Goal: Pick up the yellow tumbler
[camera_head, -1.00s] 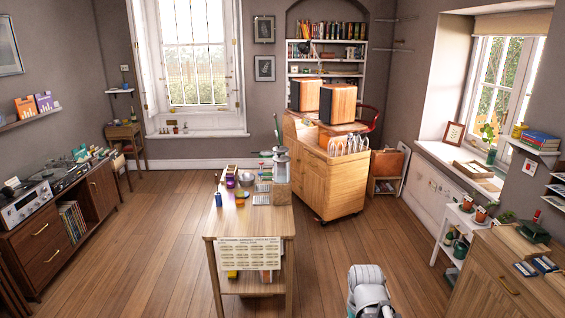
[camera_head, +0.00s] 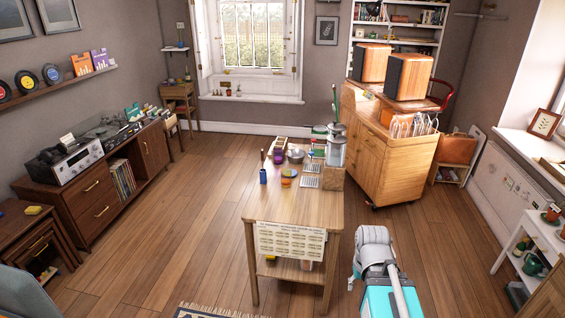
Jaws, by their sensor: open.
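I cannot make out a yellow tumbler for certain. A small yellow object (camera_head: 33,210) lies on the dark nested side table (camera_head: 14,232) at the far left; its shape is too small to tell. Another small yellow object (camera_head: 270,259) shows on the lower shelf of the wooden table, partly hidden by a hanging printed sheet. My grey and turquoise arm stands at the bottom, right of the wooden table, with its links in view. My gripper does not show clearly in this view.
The wooden table (camera_head: 262,211) carries a blue bottle (camera_head: 263,176), an orange item (camera_head: 286,181), a bowl and a lantern (camera_head: 335,146). A wheeled cabinet (camera_head: 381,165) with speakers stands behind it. A low sideboard lines the left wall. Floor is clear left of the table.

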